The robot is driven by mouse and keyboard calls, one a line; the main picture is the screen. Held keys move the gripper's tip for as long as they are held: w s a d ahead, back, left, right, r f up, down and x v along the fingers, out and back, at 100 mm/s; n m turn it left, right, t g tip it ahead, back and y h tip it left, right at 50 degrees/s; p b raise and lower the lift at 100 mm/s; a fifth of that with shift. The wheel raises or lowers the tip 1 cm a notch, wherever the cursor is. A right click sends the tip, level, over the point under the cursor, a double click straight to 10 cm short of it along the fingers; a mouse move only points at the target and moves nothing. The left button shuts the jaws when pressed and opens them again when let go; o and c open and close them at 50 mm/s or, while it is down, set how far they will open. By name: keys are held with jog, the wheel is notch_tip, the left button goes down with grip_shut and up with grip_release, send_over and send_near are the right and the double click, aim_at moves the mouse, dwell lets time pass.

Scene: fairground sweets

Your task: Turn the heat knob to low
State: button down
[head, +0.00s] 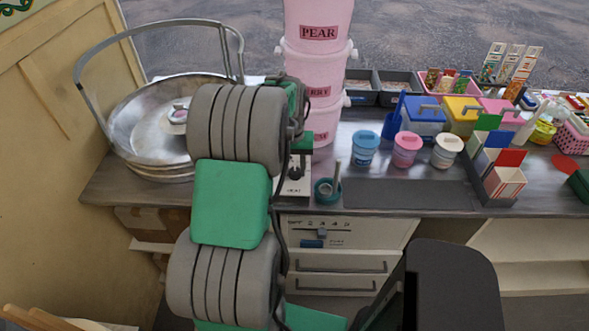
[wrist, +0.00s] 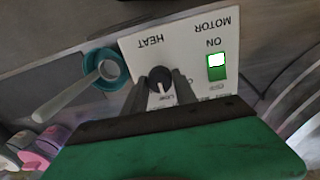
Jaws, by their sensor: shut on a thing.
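The heat knob (wrist: 159,78) is a black round knob with a pale pointer line, on a white panel (wrist: 128,46) marked HEAT. In the wrist view the pointer line faces the lower edge of the picture, toward small lettering that I cannot read fully. My gripper (wrist: 161,86) is shut on the knob, with one dark finger on each side of it. In the head view the knob (head: 295,174) shows on the panel just right of my arm, which hides much of the panel and my fingertips.
A lit green switch (wrist: 217,65) under MOTOR sits beside the knob. A teal cup with a scoop (head: 327,191) stands right of the panel. A large metal bowl (head: 130,125) is at left, pink stacked tubs (head: 318,60) behind. A dark mat (head: 400,193) lies bare.

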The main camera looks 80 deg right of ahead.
aim_at(293, 170)
jog(key=shift+r, duration=0.1)
dwell(0.4)
jog(key=c, duration=1)
grip_release()
jog(key=r, duration=0.4)
jog(key=r+b, duration=0.1)
jog(key=r, duration=0.2)
jog(key=shift+w+r, duration=0.2)
jog(key=shift+r, duration=0.15)
jog(key=shift+m, duration=0.3)
